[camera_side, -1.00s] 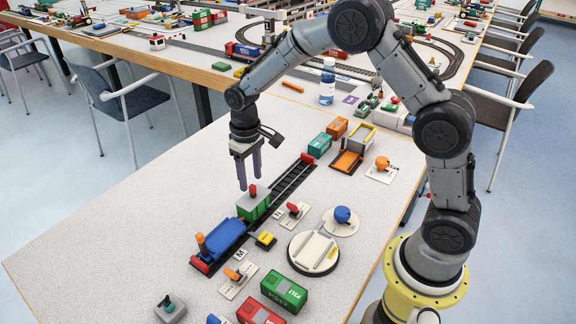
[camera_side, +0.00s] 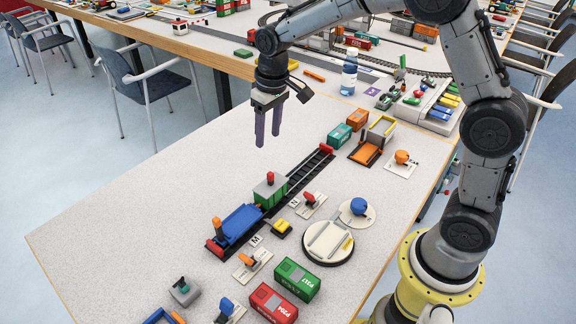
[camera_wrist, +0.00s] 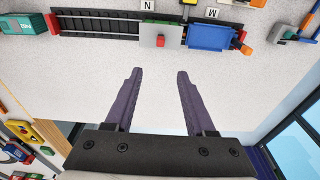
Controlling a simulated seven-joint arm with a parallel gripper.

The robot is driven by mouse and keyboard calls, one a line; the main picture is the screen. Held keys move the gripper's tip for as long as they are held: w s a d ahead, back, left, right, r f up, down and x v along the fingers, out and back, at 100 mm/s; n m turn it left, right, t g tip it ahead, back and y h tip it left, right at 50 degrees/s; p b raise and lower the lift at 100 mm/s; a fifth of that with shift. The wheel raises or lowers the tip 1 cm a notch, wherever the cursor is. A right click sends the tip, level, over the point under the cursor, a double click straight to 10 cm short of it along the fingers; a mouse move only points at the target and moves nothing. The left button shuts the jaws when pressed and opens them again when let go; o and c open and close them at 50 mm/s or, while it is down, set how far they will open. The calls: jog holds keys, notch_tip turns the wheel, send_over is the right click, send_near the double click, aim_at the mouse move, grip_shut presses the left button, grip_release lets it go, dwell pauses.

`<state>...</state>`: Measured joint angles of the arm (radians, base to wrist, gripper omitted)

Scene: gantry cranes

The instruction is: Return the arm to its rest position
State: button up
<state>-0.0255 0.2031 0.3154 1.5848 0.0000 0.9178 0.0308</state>
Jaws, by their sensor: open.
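My gripper (camera_side: 268,140) hangs in the air with its two purple fingers pointing down, apart and empty. It is above and behind the train, touching nothing. In the wrist view the fingers (camera_wrist: 158,74) are spread with bare tabletop between them. The green wagon (camera_side: 268,197) with a grey top and red knob stands on the dark track, coupled to or touching the blue wagon (camera_side: 240,222). In the wrist view the green wagon (camera_wrist: 161,41) lies beyond the fingertips. My arm is bent, its elbow high at the top right of the side view.
A round turntable (camera_side: 327,243) stands right of the track. Red (camera_side: 273,303) and green (camera_side: 297,279) containers lie at the front. Teal (camera_side: 340,137) and orange (camera_side: 357,118) containers are near the track's far end. A bottle (camera_side: 349,75) stands behind. The table's left side is clear.

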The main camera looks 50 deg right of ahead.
jog(key=s+r+t, duration=0.3)
jog(key=s+r, duration=1)
jog(key=s, duration=0.1)
jog(key=s+d+f+t, duration=0.1)
jog(key=s+f, duration=0.3)
jog(key=s, duration=1)
jog(key=shift+f, duration=0.2)
